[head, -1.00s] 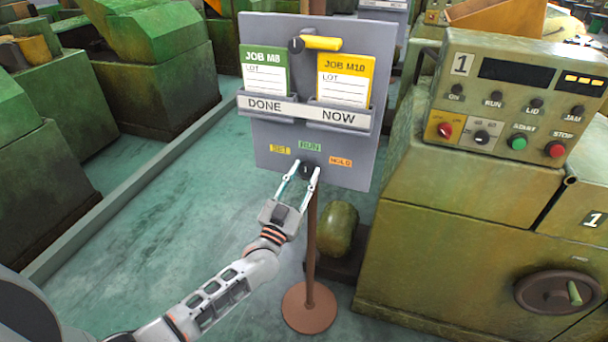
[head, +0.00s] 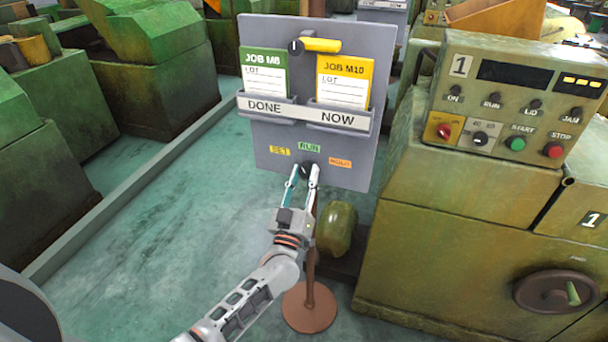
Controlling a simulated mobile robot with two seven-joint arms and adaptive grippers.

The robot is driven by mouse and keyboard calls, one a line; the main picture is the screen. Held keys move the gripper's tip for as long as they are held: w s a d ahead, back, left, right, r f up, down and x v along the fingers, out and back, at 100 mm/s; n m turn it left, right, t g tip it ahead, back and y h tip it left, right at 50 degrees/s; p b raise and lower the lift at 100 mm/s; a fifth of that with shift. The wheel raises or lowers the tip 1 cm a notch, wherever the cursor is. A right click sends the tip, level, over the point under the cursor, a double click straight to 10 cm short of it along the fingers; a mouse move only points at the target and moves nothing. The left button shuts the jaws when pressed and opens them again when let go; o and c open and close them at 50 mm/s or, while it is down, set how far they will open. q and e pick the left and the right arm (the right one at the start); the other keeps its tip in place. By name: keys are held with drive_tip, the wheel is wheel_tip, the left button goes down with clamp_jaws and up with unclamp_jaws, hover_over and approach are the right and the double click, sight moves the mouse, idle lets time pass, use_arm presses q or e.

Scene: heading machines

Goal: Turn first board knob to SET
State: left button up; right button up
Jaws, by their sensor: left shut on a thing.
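The grey board (head: 262,150) stands on a brown post in the head view. Its black knob (head: 306,168) is at the lower middle, below a yellow SET label (head: 280,151) on the left, a green RUN label (head: 309,147) above and an orange HOLD label (head: 340,162) on the right. My left gripper (head: 303,172) reaches up from below and is shut on the knob, its fingers on either side. The fingers partly hide the knob, so its pointing direction cannot be told. My right gripper is out of view.
The board also carries a green JOB M8 card (head: 264,75), a yellow JOB M10 card (head: 343,82) and a yellow-handled knob (head: 321,45). Machine 1 (head: 450,210) with its control panel stands close on the right. Open floor (head: 170,230) lies to the left.

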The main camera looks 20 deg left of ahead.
use_arm(q)
drive_tip(key=n+y, duration=0.1)
drive_tip(key=n, duration=0.1)
drive_tip(key=n+y+p, duration=0.1)
drive_tip(key=n, duration=0.1)
drive_tip(key=n+g+y+p, duration=0.1)
drive_tip(key=n, duration=0.2)
drive_tip(key=shift+d+r+y, duration=0.1)
drive_tip(key=shift+d+y, duration=0.05)
drive_tip(key=shift+y, duration=0.25)
drive_tip(key=shift+n+g+y+p, duration=0.3)
drive_tip(key=shift+n+g+p, duration=0.1)
drive_tip(key=shift+n, duration=0.9)
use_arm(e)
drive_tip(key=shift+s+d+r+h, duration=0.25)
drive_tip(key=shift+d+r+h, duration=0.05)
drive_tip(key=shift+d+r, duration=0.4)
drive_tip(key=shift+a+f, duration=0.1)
use_arm(q)
drive_tip(key=o, duration=1.1)
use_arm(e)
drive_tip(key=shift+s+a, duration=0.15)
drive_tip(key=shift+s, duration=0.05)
use_arm(q)
drive_tip(key=v, duration=1.2)
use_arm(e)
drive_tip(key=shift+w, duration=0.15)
use_arm(q)
drive_tip(key=shift+s+d, duration=0.1)
